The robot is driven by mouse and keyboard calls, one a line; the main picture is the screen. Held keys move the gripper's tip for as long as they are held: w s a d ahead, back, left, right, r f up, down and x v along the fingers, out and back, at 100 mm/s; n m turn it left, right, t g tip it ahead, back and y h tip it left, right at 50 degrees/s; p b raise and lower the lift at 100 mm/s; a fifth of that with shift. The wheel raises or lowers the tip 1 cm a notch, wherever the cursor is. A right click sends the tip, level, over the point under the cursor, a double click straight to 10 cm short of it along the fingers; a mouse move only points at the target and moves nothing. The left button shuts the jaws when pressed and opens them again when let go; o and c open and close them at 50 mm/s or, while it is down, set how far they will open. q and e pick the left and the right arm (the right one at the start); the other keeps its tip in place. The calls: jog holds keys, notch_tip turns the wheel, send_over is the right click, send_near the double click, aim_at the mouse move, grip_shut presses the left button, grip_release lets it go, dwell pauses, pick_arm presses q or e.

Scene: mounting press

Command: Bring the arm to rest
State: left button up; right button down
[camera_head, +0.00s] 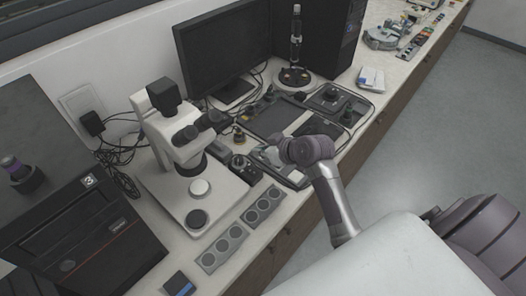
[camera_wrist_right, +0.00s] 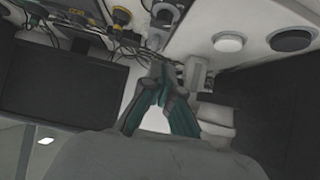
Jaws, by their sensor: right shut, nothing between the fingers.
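My right arm reaches over the bench from the lower right in the head view. Its right gripper (camera_head: 268,156) is small there and partly hidden by my own wrist, beside the microscope and over small devices. In the right wrist view, the two teal-and-grey fingers of the right gripper (camera_wrist_right: 161,78) come together at the tips. They are shut with nothing visible between them. My left gripper is in neither view.
A white microscope (camera_head: 178,135) stands left of the gripper. A black machine marked 3 (camera_head: 75,235) is at far left. A monitor (camera_head: 222,50) and dark computer tower (camera_head: 330,35) stand behind. Grey three-well blocks (camera_head: 222,247) lie in front. Open floor (camera_head: 420,130) is at right.

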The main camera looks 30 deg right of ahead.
jog(key=shift+v, duration=0.85)
jog(key=shift+w+r, duration=0.1)
jog(key=shift+w, duration=0.05)
